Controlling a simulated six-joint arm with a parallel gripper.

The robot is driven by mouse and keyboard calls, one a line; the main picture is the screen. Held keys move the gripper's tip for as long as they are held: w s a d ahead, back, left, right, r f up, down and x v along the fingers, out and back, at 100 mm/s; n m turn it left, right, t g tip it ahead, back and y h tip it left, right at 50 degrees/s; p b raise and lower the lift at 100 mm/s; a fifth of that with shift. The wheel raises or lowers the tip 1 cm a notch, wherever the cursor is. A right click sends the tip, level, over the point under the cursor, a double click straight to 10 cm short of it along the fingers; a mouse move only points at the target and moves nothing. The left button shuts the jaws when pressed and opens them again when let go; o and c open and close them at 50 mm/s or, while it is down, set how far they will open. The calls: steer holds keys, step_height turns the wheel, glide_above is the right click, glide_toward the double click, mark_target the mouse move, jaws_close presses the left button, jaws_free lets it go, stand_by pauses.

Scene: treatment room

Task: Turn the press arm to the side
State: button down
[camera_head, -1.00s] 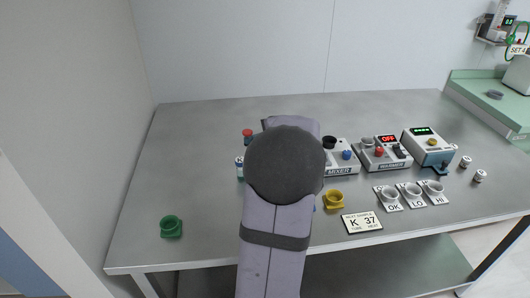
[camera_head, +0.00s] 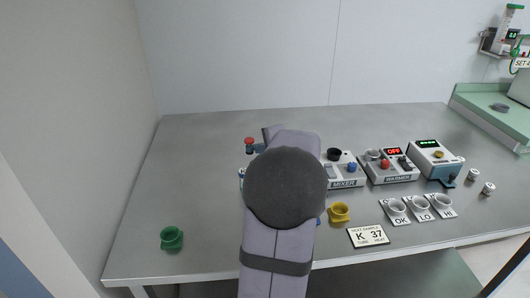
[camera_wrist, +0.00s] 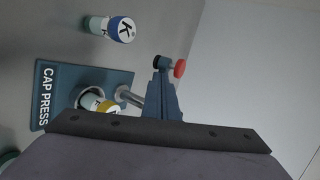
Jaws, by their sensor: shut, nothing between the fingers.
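The cap press lies in the wrist view as a blue plate (camera_wrist: 50,92) marked CAP PRESS, with a ring holding a vial with a yellow cap (camera_wrist: 106,107). A metal post (camera_wrist: 130,97) stands beside it. The press arm's red knob (camera_wrist: 179,68) shows at upper centre, and also left of my arm in the head view (camera_head: 249,141). My gripper (camera_wrist: 161,72) is shut and empty, its tips close by the knob's dark mount. I cannot tell whether they touch. The rest of the press arm is hidden behind the fingers. In the head view my arm hides the gripper and most of the press.
A blue-capped vial marked K (camera_wrist: 110,29) stands near the press. A green cup (camera_head: 172,239) stands at front left. The table's left side is mostly clear.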

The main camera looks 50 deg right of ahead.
steer(key=a+f+b+v, duration=0.1)
steer(key=a+b+v, duration=0.1)
steer(key=v, duration=1.1)
steer(key=shift+s+f, duration=0.2)
steer(key=shift+f, duration=0.1)
